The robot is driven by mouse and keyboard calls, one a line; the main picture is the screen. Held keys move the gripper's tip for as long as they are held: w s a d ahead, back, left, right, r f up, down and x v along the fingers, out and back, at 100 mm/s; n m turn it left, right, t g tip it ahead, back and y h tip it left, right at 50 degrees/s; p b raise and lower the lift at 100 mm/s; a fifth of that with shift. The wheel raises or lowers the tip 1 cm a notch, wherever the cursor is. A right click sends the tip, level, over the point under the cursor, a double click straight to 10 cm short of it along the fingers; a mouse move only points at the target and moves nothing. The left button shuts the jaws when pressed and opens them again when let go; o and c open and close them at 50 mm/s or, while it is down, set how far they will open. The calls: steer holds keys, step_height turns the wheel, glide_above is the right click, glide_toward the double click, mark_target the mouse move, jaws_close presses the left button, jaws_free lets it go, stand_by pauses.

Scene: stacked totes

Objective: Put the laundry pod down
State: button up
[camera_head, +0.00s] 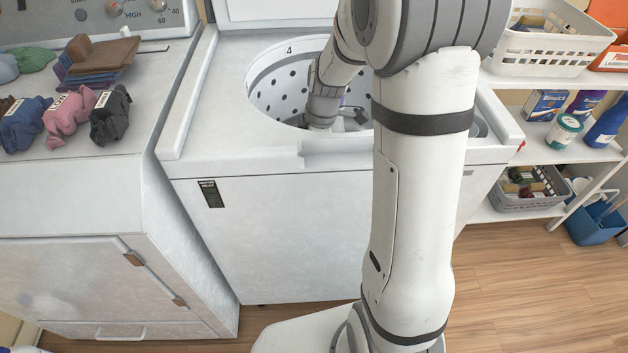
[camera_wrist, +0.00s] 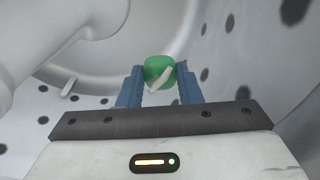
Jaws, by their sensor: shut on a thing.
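The laundry pod (camera_wrist: 157,70), green with a white strip across it, is between the two blue fingers of my gripper (camera_wrist: 160,88) in the wrist view. The gripper is shut on it. The fingers are inside the white perforated drum (camera_wrist: 215,45) of the top-loading washer (camera_head: 260,210). In the head view, my wrist reaches down through the round drum opening (camera_head: 265,85); the fingertips and the pod are hidden there. I cannot tell how far the pod is above the drum floor.
The drum wall curves close around my arm. A dryer (camera_head: 90,200) with folded and rolled clothes (camera_head: 70,120) on top stands at the left. Shelves with a white basket (camera_head: 540,55), boxes and bottles stand at the right. Wood floor (camera_head: 540,270) is open at the lower right.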

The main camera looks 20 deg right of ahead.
step_height(320, 180, down, 9)
steer(key=shift+f+b, duration=0.1)
steer(key=shift+b, duration=0.6)
steer(key=shift+f+b, duration=0.3)
steer(key=shift+b, duration=0.15)
steer(key=shift+f+b, duration=0.3)
steer(key=o, duration=0.9)
steer(key=shift+r, duration=0.1)
steer(key=shift+o, duration=0.2)
